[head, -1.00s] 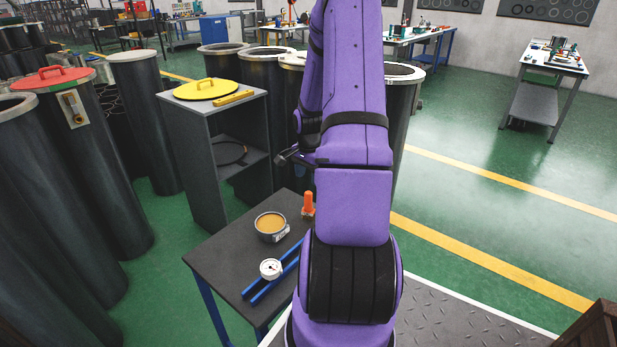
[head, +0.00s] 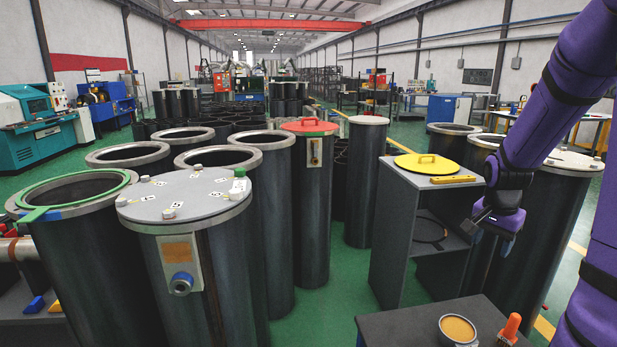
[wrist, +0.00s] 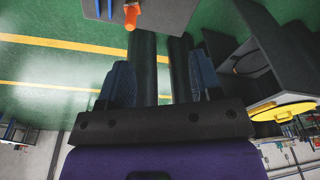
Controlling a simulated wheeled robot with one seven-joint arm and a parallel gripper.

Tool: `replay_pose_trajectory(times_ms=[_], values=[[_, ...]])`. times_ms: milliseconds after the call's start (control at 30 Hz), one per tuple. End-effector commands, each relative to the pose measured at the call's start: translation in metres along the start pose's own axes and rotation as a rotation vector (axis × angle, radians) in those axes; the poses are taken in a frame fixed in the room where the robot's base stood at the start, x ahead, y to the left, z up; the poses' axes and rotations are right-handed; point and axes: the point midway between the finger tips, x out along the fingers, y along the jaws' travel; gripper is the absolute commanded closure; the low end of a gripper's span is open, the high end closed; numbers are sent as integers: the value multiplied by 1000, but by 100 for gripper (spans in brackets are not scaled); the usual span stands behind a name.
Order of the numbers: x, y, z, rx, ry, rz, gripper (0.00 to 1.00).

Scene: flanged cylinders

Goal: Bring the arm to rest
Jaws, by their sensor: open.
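My purple arm (head: 560,95) comes in from the right edge of the head view. My gripper (head: 492,228) hangs in front of the dark cylinders, to the right of the grey shelf stand. In the wrist view its two dark fingers (wrist: 161,75) stand apart with green floor between them. The gripper is open and holds nothing.
A grey stand (head: 400,225) carries a yellow lid (head: 428,166). A dark table (head: 400,328) bears a metal cup (head: 457,331) and an orange-handled tool (head: 511,328). A lidded cylinder (head: 180,198) and several others crowd the left. Green floor (head: 335,305) is free between.

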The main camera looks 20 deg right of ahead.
Motion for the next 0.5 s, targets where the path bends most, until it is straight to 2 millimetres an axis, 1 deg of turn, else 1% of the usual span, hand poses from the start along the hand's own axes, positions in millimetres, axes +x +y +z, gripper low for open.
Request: replay_pose_trajectory(times_ms=[33, 233, 367, 500], values=[[-20, -8, 13, -58, 21, -13, 41], [-81, -23, 64, -276, 76, -56, 41], [-116, -25, 100, -416, 111, -91, 41], [-148, -21, 139, -568, 145, -133, 41]])
